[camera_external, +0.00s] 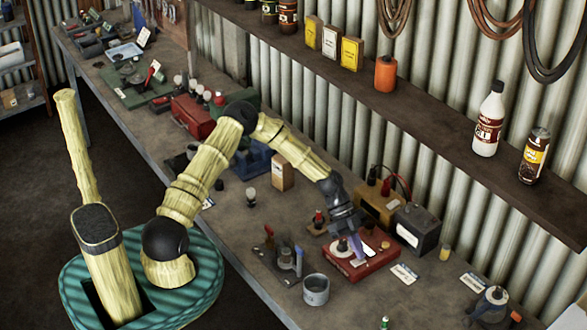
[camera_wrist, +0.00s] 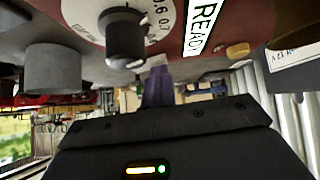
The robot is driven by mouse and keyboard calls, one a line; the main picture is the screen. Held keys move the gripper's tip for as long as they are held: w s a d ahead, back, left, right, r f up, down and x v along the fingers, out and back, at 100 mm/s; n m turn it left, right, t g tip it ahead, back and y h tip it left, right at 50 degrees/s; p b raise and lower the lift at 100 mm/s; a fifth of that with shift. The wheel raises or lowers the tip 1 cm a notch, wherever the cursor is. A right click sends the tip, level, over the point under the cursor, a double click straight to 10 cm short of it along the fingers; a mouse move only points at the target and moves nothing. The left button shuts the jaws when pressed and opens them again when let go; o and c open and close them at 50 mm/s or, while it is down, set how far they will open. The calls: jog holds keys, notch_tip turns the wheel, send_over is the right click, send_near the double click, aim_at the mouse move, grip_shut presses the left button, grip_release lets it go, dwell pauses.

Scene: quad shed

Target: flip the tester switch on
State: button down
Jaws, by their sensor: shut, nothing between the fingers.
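The tester, a low red box (camera_external: 378,263), sits on the bench in the external view. Its face carries a pale plate and a dial. In the wrist view its red face (camera_wrist: 255,14) is very close and shows a white dial (camera_wrist: 88,14), a black knob (camera_wrist: 126,38) and a "READY" label (camera_wrist: 203,22). My gripper (camera_external: 352,246) reaches down to the tester from above. Its fingers (camera_wrist: 159,72) are closed together with nothing between them, just by the knob. I cannot tell whether they touch the tester. I cannot clearly make out the switch lever or its position.
A yellow box (camera_external: 377,206) and a dark grey box (camera_external: 416,232) with cables stand behind the tester. A grey tin (camera_external: 316,291) stands in front, with a small tool stand (camera_external: 284,258) to the left. A shelf (camera_external: 440,140) overhangs the bench's wall side.

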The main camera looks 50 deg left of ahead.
jog(key=shift+s+f, duration=0.55)
jog(key=shift+s, duration=0.25)
jog(key=shift+w+r+p, duration=0.15)
jog(key=shift+r+p, duration=0.15)
jog(key=shift+r, duration=0.25)
jog(key=r, duration=0.2)
jog(key=w+r+p, duration=0.1)
jog(key=r, duration=0.1)
jog(key=shift+w+r+p, duration=0.1)
jog(key=shift+r+p, duration=0.1)
jog(key=shift+p, duration=0.1)
jog(key=w+b+v, duration=0.1)
jog(key=b+v, duration=0.2)
jog(key=v, duration=0.6)
jog(key=shift+a+b, duration=0.3)
jog(key=shift+a, duration=0.1)
jog(key=shift+s, duration=0.1)
